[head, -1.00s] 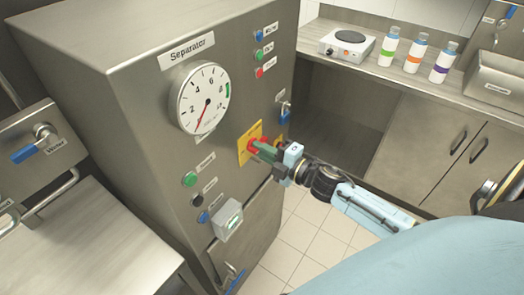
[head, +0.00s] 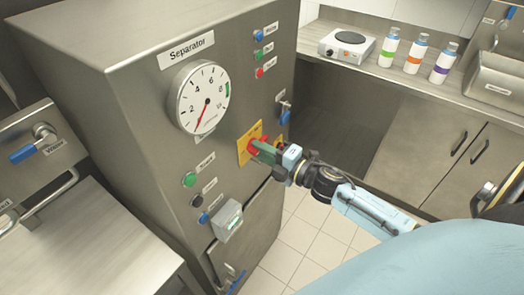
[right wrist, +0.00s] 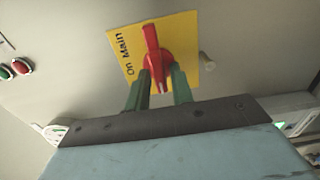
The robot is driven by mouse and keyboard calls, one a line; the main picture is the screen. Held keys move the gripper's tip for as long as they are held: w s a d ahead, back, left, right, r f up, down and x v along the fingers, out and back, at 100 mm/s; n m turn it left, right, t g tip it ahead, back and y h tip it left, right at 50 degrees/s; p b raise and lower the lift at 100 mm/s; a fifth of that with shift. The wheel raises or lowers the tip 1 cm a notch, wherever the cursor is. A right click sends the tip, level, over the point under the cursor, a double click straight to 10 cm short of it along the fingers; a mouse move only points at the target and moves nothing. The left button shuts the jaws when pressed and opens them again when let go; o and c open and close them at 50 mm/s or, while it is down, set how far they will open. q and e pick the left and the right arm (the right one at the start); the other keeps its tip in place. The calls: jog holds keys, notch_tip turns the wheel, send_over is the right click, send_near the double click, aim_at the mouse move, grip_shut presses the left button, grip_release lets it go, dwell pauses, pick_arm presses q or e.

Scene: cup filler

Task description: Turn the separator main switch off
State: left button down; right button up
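The separator (head: 150,120) is a tall steel cabinet with a round gauge (head: 203,97). Its main switch (head: 258,146) is a red rotary knob on a yellow plate (head: 243,153). In the right wrist view the red knob (right wrist: 153,42) has its long end pointing up, and the yellow plate (right wrist: 188,24) reads "On" and "Main". My right gripper (head: 264,151) is at the switch. Its green fingers (right wrist: 159,80) stand on either side of the knob's lower part, apart; firm contact cannot be told. My left gripper is out of view.
A green button (head: 189,180), a black button (head: 196,201) and a small grey box (head: 228,222) sit below the switch. A blue-handled valve (head: 285,112) is to its right. A counter at the back right holds a hotplate (head: 347,46) and three bottles (head: 414,55).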

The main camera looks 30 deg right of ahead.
jog(key=shift+o, duration=0.8)
jog(key=b+v, duration=0.1)
jog(key=v, duration=1.2)
jog(key=shift+s, duration=0.2)
jog(key=s+d+f+m+g+h+b, duration=0.1)
jog(key=s+f+m+g+h, duration=0.2)
jog(key=f, duration=0.7)
jog(key=s+d+f+m+g+h, duration=0.1)
jog(key=s+f+m+h, duration=0.15)
jog(key=f+m, duration=0.6)
jog(key=s+d+f+m+g+h+b, duration=0.1)
jog(key=s+f+m+g+h, duration=0.15)
jog(key=f, duration=1.05)
jog(key=s+a+f+m+g, duration=0.3)
jog(key=s+a+f, duration=0.3)
jog(key=s+f, duration=0.3)
jog(key=s+a+f+m+g+y, duration=0.1)
jog(key=s+a+f+m+g, duration=0.2)
jog(key=s, duration=1.1)
jog(key=a+f+g, duration=0.3)
jog(key=f, duration=0.2)
jog(key=shift+s+f+b, duration=0.2)
jog(key=shift+f+b, duration=0.15)
jog(key=shift+f, duration=0.05)
